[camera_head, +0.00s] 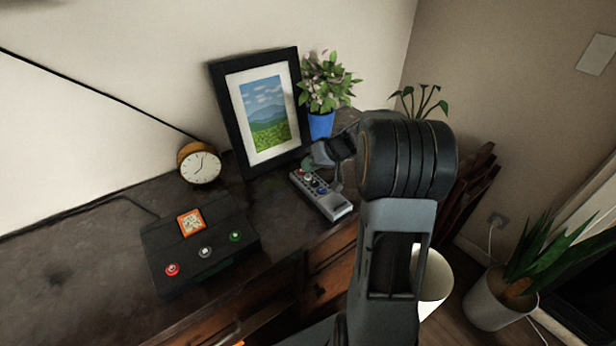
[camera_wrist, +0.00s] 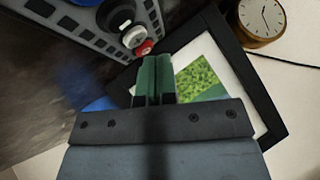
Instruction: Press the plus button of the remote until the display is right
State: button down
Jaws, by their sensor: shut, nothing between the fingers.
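The grey remote (camera_head: 322,195) lies on the dark tabletop, with coloured buttons at its far end. In the wrist view the remote (camera_wrist: 72,28) shows at the upper left, with a red button (camera_wrist: 144,47), a white one (camera_wrist: 131,36) and a black one, and part of a blue one at the top edge. My gripper (camera_wrist: 155,60) is shut and empty, its green fingertips just below the red button in the picture. I cannot tell whether they touch.
A black box (camera_head: 200,243) with red, white and green buttons and an orange-framed panel (camera_head: 191,222) stands left of the remote. A round clock (camera_head: 200,164), a picture frame (camera_head: 228,100) and a plant in a blue pot (camera_head: 321,125) stand behind. Bare tabletop lies at the left.

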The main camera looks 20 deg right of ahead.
aim_at(309, 176)
jog(key=shift+f+b, duration=0.9)
jog(key=shift+b, duration=0.45)
dwell(1.2)
jog(key=shift+r, duration=0.15)
dwell(0.3)
jog(key=shift+r+p, duration=0.35)
jog(key=shift+r, duration=0.4)
jog(key=shift+r+p, duration=1.35)
jog(key=shift+r, duration=1.2)
